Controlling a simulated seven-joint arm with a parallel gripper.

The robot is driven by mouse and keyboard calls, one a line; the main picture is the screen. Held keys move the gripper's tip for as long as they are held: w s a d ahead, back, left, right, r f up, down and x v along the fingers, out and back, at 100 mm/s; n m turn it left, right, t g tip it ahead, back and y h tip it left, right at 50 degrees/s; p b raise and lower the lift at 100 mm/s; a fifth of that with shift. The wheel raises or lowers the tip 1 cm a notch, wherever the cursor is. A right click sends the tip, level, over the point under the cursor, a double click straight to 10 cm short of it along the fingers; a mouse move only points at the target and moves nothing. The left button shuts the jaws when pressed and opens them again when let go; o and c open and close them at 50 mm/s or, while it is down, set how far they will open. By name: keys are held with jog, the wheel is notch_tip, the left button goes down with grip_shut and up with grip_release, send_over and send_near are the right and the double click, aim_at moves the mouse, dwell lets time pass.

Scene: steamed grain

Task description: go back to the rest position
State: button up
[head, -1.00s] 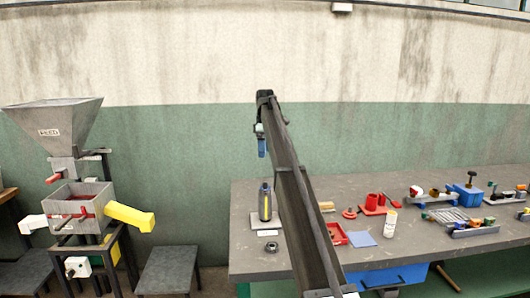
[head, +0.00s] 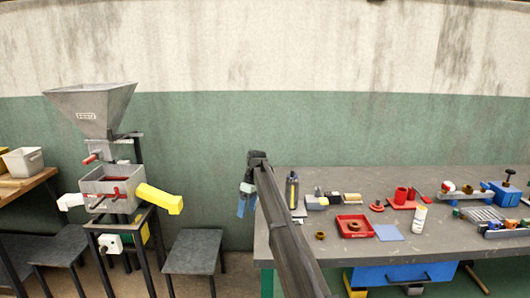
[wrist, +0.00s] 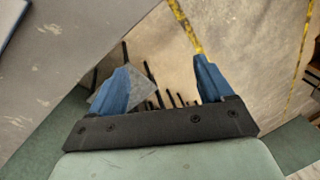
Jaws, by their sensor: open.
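My gripper (head: 246,204) hangs at the end of my arm, just left of the workbench (head: 345,177) and in front of the green wall in the head view. In the wrist view its two blue fingers (wrist: 163,88) stand apart with nothing between them. Beyond the fingers are the floor (wrist: 250,60) with yellow lines and several thin dark legs. The grey surface at the upper left of the wrist view is cut off by the frame.
The mill with a grey hopper (head: 92,108) and yellow spout (head: 160,198) stands left. A grey stool (head: 193,252) is below and left of my gripper. On the bench are a dark bottle (head: 292,190), a red tray (head: 354,227) and a white bottle (head: 419,218).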

jog(key=s+a+f+m+g, duration=0.1)
jog(key=s+a+f, duration=0.3)
jog(key=s+f, duration=0.75)
jog(key=s+a+f+m+g, duration=0.15)
jog(key=s+a+f, duration=0.35)
jog(key=s+f, duration=0.65)
jog(key=s+d+f+g+h, duration=0.1)
jog(key=s+d+f, duration=0.4)
jog(key=s+f, duration=0.4)
jog(key=s+d+f+g+h, duration=0.1)
jog(key=s+d+f, duration=0.4)
jog(key=s+f, duration=0.3)
jog(key=s+d+f+m, duration=0.3)
jog(key=s+d+f, duration=0.1)
jog(key=s+d, duration=0.3)
jog(key=s+d+f+m, duration=0.4)
jog(key=s+d, duration=0.4)
jog(key=s, duration=0.4)
jog(key=s+d+f+m, duration=0.3)
jog(key=s+d, duration=0.5)
jog(key=s, duration=0.2)
jog(key=shift+s+f, duration=0.15)
jog(key=shift+f, duration=0.25)
